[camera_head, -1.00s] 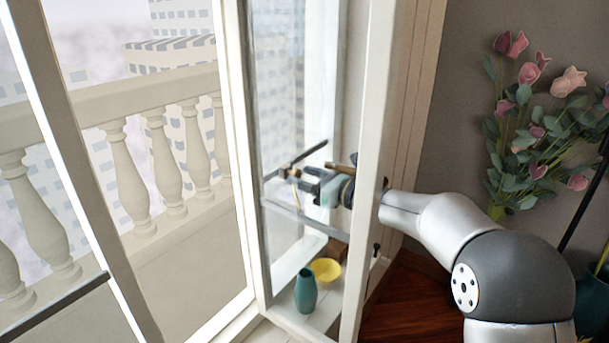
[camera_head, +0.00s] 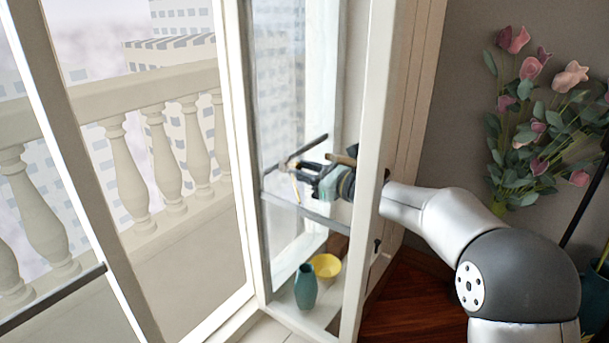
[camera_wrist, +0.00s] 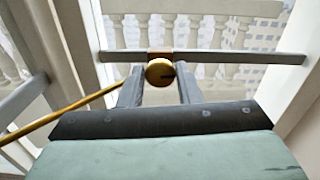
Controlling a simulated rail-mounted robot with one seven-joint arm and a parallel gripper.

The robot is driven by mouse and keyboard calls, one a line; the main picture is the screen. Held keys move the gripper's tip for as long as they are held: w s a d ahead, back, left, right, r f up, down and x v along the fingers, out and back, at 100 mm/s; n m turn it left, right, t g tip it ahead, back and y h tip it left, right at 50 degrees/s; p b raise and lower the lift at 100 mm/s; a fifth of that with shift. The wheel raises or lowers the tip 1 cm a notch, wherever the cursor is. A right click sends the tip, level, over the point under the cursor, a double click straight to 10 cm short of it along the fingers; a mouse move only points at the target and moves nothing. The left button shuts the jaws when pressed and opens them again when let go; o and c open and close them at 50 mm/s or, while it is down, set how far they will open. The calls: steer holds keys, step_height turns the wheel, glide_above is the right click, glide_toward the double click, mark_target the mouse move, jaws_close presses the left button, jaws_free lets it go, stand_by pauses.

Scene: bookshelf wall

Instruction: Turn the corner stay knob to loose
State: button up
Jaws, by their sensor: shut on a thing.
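The corner stay knob (camera_wrist: 160,72) is a round brass knob with a dark mark on its face, in the upper middle of the wrist view. It sits on a dark stay bar (camera_wrist: 220,57) that runs across the window. My gripper (camera_wrist: 160,88) is shut on the knob, one finger on each side of it. In the head view my gripper (camera_head: 298,169) reaches through the window frame to the bar, and the knob there is mostly hidden by the fingers.
A thin brass rod (camera_wrist: 65,110) slants in from the left in the wrist view. A teal vase (camera_head: 306,287) and yellow bowl (camera_head: 326,266) stand on the sill below my gripper. The white window frame (camera_head: 372,150) is close beside my arm. Pink flowers (camera_head: 540,110) stand at the right.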

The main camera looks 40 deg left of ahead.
steer(key=shift+s+f+n+b, duration=0.1)
steer(key=shift+f+n+b, duration=0.05)
steer(key=shift+n+b, duration=4.4)
steer(key=shift+f+n+b, duration=0.1)
steer(key=shift+n+b, duration=3.75)
steer(key=shift+b, duration=1.25)
steer(key=shift+r, duration=0.1)
steer(key=o, duration=0.9)
steer(key=shift+o, duration=0.2)
steer(key=d+b, duration=0.1)
steer(key=d, duration=1.6)
steer(key=shift+d, duration=0.3)
steer(key=shift+s, duration=0.15)
